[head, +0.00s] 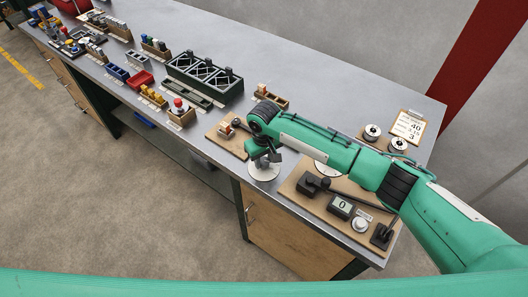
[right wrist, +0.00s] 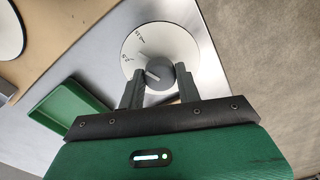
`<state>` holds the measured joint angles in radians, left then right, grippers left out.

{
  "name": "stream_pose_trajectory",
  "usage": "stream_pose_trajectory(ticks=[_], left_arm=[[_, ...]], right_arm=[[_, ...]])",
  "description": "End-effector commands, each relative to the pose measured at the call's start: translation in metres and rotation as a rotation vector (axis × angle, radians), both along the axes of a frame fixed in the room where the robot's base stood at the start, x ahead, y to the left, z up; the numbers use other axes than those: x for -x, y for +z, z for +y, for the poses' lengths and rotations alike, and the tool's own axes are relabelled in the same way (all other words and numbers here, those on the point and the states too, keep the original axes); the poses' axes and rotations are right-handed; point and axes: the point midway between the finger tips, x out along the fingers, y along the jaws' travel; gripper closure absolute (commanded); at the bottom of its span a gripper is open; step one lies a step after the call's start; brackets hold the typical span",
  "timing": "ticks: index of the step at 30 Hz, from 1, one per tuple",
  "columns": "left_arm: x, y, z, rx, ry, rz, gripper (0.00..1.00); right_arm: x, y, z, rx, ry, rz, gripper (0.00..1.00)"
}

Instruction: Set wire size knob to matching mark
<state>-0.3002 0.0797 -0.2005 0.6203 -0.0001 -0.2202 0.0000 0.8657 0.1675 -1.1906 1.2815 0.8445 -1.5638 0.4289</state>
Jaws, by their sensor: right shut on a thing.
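The wire size knob (right wrist: 158,74) is a dark grey round knob with a light pointer line, on a white dial disc (right wrist: 165,42). The dial bears small printed marks to the upper left of the knob, too small to read. The pointer line slants up and left, roughly toward the lower mark. My right gripper (right wrist: 160,85) is shut on the knob, one finger on each side. In the head view, the dial (head: 264,174) sits at the table's front edge under my right gripper (head: 268,158), which hides the knob. My left gripper is out of view.
A card (head: 409,126) with 40 and 3 stands at the back right near two spools (head: 372,132). A board (head: 315,205) with a lever and a display (head: 341,207) reading 0 lies right of the dial. A green tray (right wrist: 70,110) is beside the dial.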

Motion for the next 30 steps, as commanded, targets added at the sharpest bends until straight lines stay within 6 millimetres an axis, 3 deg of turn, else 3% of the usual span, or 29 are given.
stream_pose_trajectory(ticks=[1,3,12,30], left_arm=[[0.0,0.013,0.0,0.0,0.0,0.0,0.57],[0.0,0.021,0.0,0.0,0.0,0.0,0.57],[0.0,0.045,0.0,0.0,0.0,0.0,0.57],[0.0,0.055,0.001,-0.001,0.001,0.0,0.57]], right_arm=[[0.001,0.006,0.001,-0.002,-0.041,0.004,0.89],[0.001,0.005,0.001,-0.002,-0.099,0.005,0.89],[0.001,0.004,0.001,-0.001,-0.298,0.002,0.89],[-0.001,0.0,0.0,-0.001,-0.411,-0.002,0.89]])
